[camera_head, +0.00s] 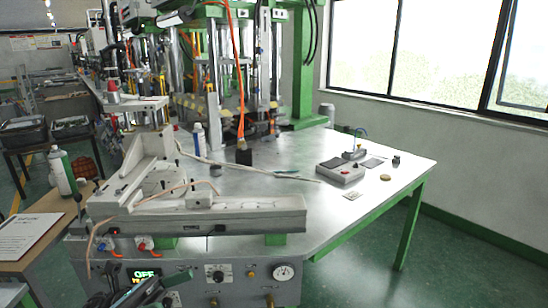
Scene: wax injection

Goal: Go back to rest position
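The metal worktable (290,204) of the wax injection machine stands in front of me. A white L-shaped fixture (250,212) lies along its near left edge, with a thin hose over it. A grey control box (340,171) with a red button sits on the table's right part.
The table's front panel has a pressure gauge (284,272) and a lit green display (145,273). A side table at left holds a white bottle (62,170) and a paper sheet (28,236). Green floor (450,262) is clear at right, below the windows.

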